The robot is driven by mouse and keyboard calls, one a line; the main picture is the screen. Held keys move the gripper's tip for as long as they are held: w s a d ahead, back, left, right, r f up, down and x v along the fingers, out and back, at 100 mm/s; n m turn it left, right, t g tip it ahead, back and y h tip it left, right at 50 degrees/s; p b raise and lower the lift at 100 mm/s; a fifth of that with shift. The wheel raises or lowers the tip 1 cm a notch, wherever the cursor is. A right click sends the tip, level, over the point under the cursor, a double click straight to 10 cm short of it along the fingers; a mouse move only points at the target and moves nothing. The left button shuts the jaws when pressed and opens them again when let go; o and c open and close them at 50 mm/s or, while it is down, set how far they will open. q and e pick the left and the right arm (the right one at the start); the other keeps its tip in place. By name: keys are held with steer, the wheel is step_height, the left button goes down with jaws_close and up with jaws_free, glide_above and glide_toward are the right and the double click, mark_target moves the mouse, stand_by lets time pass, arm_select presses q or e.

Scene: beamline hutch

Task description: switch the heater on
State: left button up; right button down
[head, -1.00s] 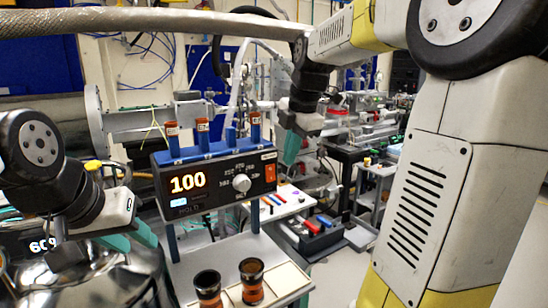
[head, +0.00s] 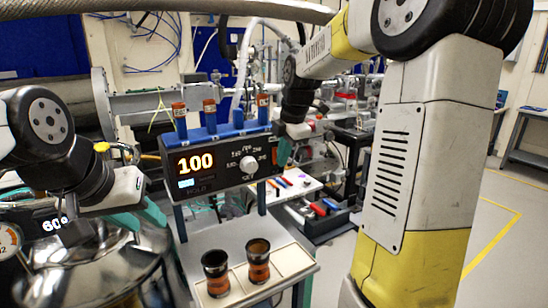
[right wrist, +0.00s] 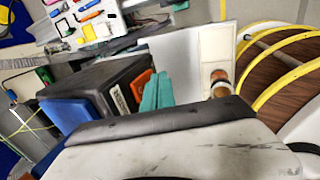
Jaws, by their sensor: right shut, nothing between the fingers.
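The heater is a black control box (head: 222,172) on a stand, with a lit orange 100, a small blue display and a white knob (head: 248,164). Blue holders with several orange-capped vials stand on top. My right gripper (head: 284,152) is shut and empty at the box's right end, and hides that end of the front panel in the head view. In the right wrist view, the orange switch (right wrist: 141,86) shows on the panel right beside the teal fingertips (right wrist: 157,92); I cannot tell whether they touch. My left gripper (head: 138,217) looks open and empty, over shiny metal at the left.
A display reading about 60 (head: 54,222) and a round gauge (head: 8,238) are at the left. A white cart top with small coloured items (head: 290,187) is behind. Open floor lies at right.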

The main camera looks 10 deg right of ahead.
steer(key=shift+w+a+f, duration=0.1)
steer(key=shift+w+f, duration=0.05)
steer(key=shift+w, duration=0.15)
steer(key=shift+r, duration=0.85)
